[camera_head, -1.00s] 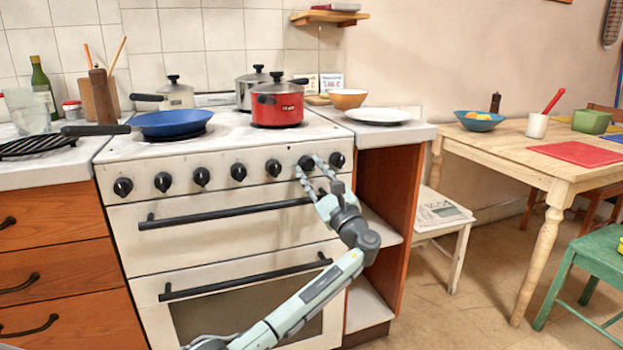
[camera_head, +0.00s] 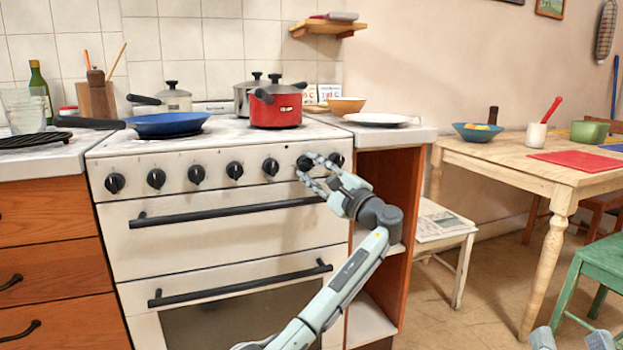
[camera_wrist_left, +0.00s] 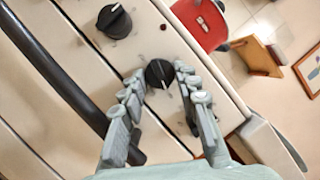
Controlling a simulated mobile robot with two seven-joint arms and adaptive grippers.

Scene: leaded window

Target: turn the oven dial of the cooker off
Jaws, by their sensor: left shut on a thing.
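The white cooker (camera_head: 220,258) has a row of black dials along its front panel. My left gripper (camera_head: 306,172) is at the second dial from the right, the black dial (camera_head: 304,163), which its fingers partly cover. In the left wrist view, this dial (camera_wrist_left: 159,73) sits between the two fingers of my left gripper (camera_wrist_left: 158,85), which is shut on it. A pale pointer line shows on its face. I cannot read any marking around it. My right gripper (camera_head: 571,341) shows only its two fingertips at the bottom right edge, apart and empty.
A red pot (camera_head: 278,108) and a blue pan (camera_head: 166,124) stand on the hob above the dials. Two dark oven handles (camera_head: 226,214) stick out below the panel. A wooden table (camera_head: 520,152) and a green chair (camera_head: 590,275) stand at the right.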

